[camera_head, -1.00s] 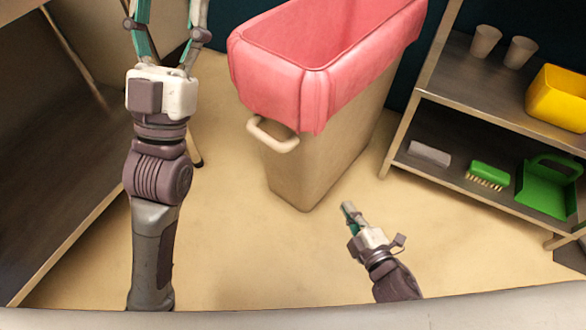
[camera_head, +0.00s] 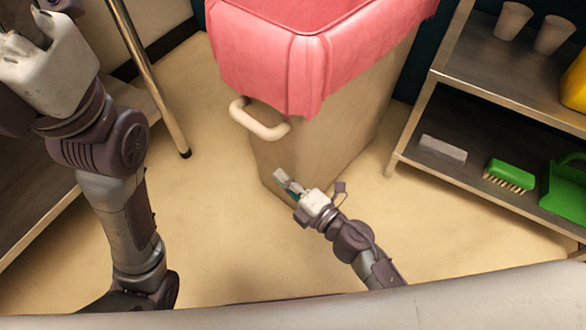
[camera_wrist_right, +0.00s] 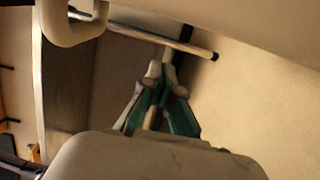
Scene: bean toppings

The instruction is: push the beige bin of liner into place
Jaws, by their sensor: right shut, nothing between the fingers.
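The beige bin (camera_head: 345,130) stands upright on the floor with a pink liner (camera_head: 290,50) folded over its rim. Its pale loop handle (camera_head: 258,122) is on the near side and also shows in the wrist view (camera_wrist_right: 75,28). My right gripper (camera_head: 281,177) is shut and empty, low at the bin's near lower part; I cannot tell whether it touches. Its fingers point away from me in the wrist view (camera_wrist_right: 162,75). My left gripper (camera_head: 25,20) is at the top left, partly cut off, apart from the bin; its fingertips are not clear.
A shelf unit (camera_head: 415,120) stands right of the bin, with cups (camera_head: 512,20), a green brush (camera_head: 510,175), a green dustpan (camera_head: 565,195) and a yellow container (camera_head: 575,85). A table with a metal leg (camera_head: 150,80) is at left. Floor (camera_head: 220,240) between is clear.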

